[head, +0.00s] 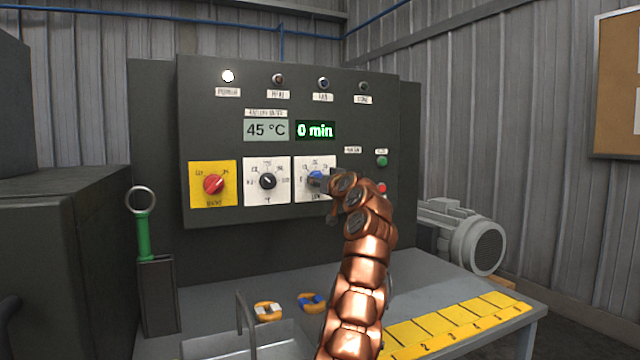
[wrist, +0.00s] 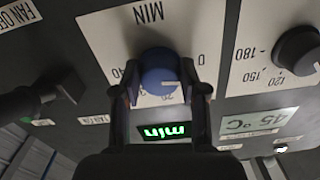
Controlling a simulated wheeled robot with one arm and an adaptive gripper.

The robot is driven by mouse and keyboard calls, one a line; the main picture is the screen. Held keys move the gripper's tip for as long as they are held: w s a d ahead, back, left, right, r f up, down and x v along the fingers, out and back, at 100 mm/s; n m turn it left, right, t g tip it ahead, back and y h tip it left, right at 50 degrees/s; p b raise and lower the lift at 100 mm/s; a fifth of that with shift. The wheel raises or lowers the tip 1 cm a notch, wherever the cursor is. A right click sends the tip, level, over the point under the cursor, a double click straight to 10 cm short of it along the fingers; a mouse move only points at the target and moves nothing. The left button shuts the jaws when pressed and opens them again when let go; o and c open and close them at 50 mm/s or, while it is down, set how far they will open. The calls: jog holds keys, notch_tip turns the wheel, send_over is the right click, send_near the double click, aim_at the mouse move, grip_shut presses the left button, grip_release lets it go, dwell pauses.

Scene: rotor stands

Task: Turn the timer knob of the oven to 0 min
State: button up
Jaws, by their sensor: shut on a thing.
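The blue timer knob (head: 315,176) sits on a white dial plate (head: 313,195) on the dark oven panel. The green timer display (head: 315,130) reads 0 min. My gripper (head: 326,182) reaches the knob from the right and covers part of it and its dial. In the wrist view the picture is upside down; the knob (wrist: 159,72) lies between the two fingers of my gripper (wrist: 163,90), which is shut on it. A pale mark shows on the knob face. The dial numbers near the fingers are partly hidden.
Left of it are the black temperature knob (head: 267,181) and the red knob (head: 213,184) on a yellow plate. The temperature display (head: 266,130) reads 45 °C. Green (head: 382,161) and red (head: 381,188) buttons are to the right. A grey bench (head: 440,290) stands below.

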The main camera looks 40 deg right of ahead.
jog(key=shift+n, duration=1)
jog(key=o, duration=1.1)
jog(key=shift+o, duration=0.2)
jog(key=v, duration=1.2)
